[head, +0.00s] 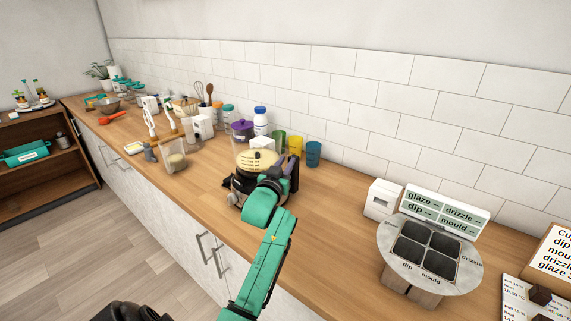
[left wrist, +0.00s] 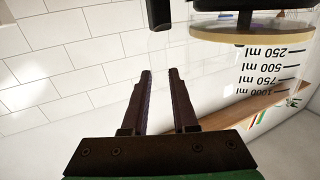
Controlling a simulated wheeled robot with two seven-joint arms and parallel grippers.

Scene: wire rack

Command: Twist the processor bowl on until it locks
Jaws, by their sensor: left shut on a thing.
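The processor bowl (head: 246,161) is a clear bowl with a cream disc inside. It sits on the dark processor base (head: 240,190) on the counter. In the left wrist view the clear bowl (left wrist: 262,95) shows its millilitre marks upside down, with a dark upright handle (left wrist: 158,14) beside it. My left gripper (head: 275,172) is at the bowl's right side, shut on the handle. In the left wrist view its fingers (left wrist: 159,72) point toward the handle with a narrow gap between them; the contact itself is unclear. Whether the bowl is locked cannot be seen.
Green, yellow and blue cups (head: 313,154) stand behind the processor. A purple-lidded jar (head: 242,130) and a white bottle (head: 261,120) are behind it. A clear jug (head: 174,161) stands left.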

